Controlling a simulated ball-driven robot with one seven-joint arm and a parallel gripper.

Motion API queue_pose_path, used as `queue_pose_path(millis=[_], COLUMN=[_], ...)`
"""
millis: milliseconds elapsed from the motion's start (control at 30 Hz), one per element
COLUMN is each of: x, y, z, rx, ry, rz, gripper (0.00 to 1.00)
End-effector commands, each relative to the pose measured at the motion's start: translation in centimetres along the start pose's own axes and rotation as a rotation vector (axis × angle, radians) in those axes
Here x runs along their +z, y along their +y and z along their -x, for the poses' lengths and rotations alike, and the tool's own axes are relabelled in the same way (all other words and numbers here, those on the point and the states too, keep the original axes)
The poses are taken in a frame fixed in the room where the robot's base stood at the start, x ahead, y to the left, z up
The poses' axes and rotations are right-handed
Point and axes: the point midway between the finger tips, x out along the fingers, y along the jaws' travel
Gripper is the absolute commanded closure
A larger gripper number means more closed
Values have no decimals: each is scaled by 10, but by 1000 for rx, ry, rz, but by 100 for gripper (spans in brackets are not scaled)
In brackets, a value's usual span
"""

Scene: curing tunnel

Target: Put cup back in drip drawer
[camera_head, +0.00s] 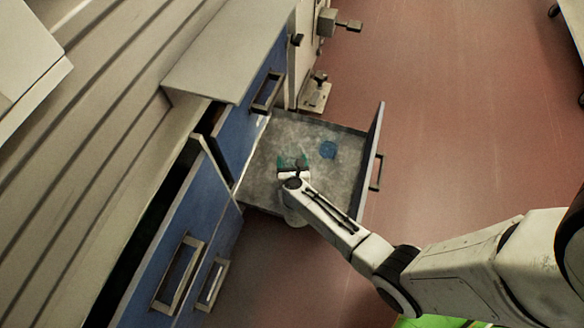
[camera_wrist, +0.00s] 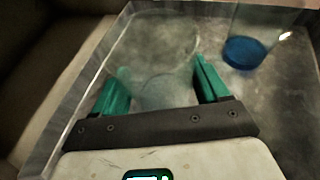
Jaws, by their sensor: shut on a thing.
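The drip drawer (camera_head: 345,178) is pulled open, with a grey, mottled floor that also fills much of the wrist view (camera_wrist: 285,112). My gripper (camera_head: 292,161) reaches down over the drawer. In the wrist view its green fingers (camera_wrist: 162,68) are shut on a clear, see-through cup (camera_wrist: 158,88) between them. The cup is faint against the grey floor, so I cannot tell whether its base touches the floor. My arm hides part of the drawer in the head view.
A clear vessel with a blue bottom (camera_wrist: 246,53) stands in the drawer to the right of my gripper; its blue shows in the head view (camera_head: 328,149). Blue cabinet fronts (camera_head: 180,250) flank the drawer at left. Red floor (camera_head: 450,110) is open at right.

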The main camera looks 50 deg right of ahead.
Motion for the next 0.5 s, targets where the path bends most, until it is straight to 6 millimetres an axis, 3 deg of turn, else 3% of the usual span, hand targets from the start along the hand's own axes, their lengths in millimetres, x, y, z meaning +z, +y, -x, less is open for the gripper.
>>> queue_pose_path(millis=[33,167,500], x=[-12,-26,-28], y=[0,0,0], z=[-4,-10,-10], rx=[0,1,2], ry=[1,0,0], rz=[2,1,0], gripper=[60,60,60])
